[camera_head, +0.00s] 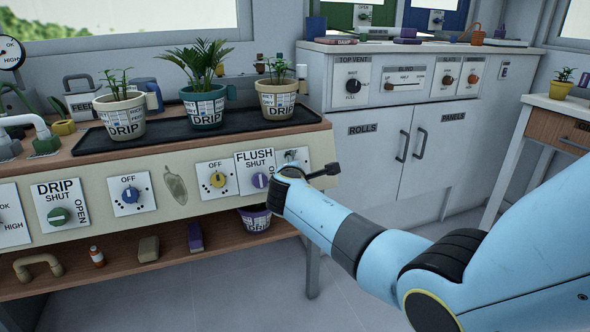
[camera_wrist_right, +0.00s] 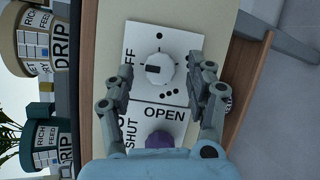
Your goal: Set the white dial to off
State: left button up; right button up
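The white dial (camera_wrist_right: 160,70) sits on a white plate in the right wrist view. Its dark mark lies on the left side of its face, toward lettering of which "FF" shows. Single and paired black dots are printed around it. My right gripper (camera_wrist_right: 162,78) is open, one finger on each side of the dial; I cannot tell whether either touches it. In the head view my right wrist covers most of this dial's plate (camera_head: 300,154), and a dark finger of the right gripper (camera_head: 326,170) sticks out to the right. My left gripper is not in view.
A purple FLUSH dial (camera_wrist_right: 160,141) is right beside it, also in the head view (camera_head: 260,180). Yellow (camera_head: 218,179) and blue (camera_head: 131,194) dials are farther left. Potted plants stand on a black tray (camera_head: 160,128) above. A purple pot (camera_head: 256,218) is on the shelf below.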

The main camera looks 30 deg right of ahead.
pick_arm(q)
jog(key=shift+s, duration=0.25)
pick_arm(e)
jog(key=v, duration=1.2)
